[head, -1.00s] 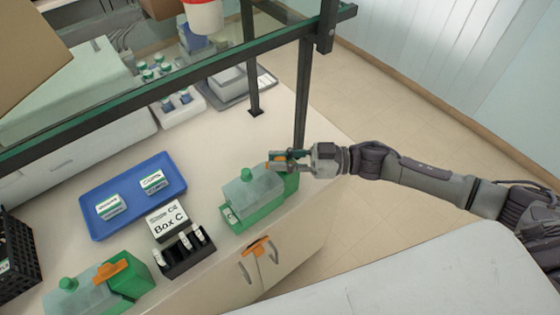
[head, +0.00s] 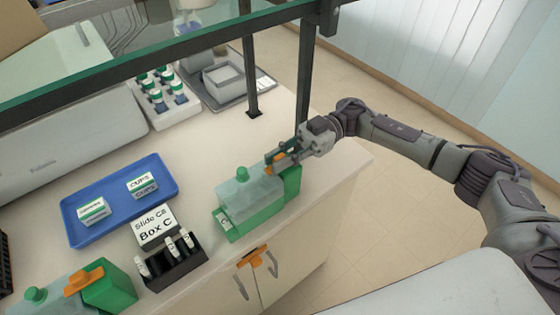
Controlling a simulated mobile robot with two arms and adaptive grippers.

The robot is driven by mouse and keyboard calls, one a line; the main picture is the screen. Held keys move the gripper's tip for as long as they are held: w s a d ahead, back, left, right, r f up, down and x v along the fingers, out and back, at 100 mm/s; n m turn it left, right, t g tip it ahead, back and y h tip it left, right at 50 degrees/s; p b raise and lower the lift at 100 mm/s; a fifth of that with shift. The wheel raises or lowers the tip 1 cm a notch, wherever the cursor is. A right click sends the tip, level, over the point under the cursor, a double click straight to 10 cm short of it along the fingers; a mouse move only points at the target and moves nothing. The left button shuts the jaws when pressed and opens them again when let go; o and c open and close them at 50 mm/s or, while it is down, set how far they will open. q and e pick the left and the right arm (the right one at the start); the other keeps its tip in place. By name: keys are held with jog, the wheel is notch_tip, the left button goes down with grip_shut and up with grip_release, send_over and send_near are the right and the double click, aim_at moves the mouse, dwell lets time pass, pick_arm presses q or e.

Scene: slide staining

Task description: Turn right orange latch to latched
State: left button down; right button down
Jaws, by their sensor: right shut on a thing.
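The right green box (head: 262,222) with a translucent grey lid stands near the counter's right front edge. Its right orange latch (head: 269,171) shows only in part at the upper right corner of the box, mostly hidden by my gripper. My right gripper (head: 276,163) is shut on this latch, and its wrist comes in tilted from the upper right. The latch's exact angle is hard to tell. My left gripper is not in view.
A left green box (head: 108,286) has its own orange latch (head: 84,280). Another orange piece (head: 249,258) is on the cabinet front. A blue tray (head: 116,215), a black slide rack (head: 172,266) and a dark shelf post (head: 304,85) are nearby.

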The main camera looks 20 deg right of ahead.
dwell(0.4)
jog(key=c, duration=1.1)
grip_release()
jog(key=v, duration=1.2)
jog(key=shift+w+r, duration=0.1)
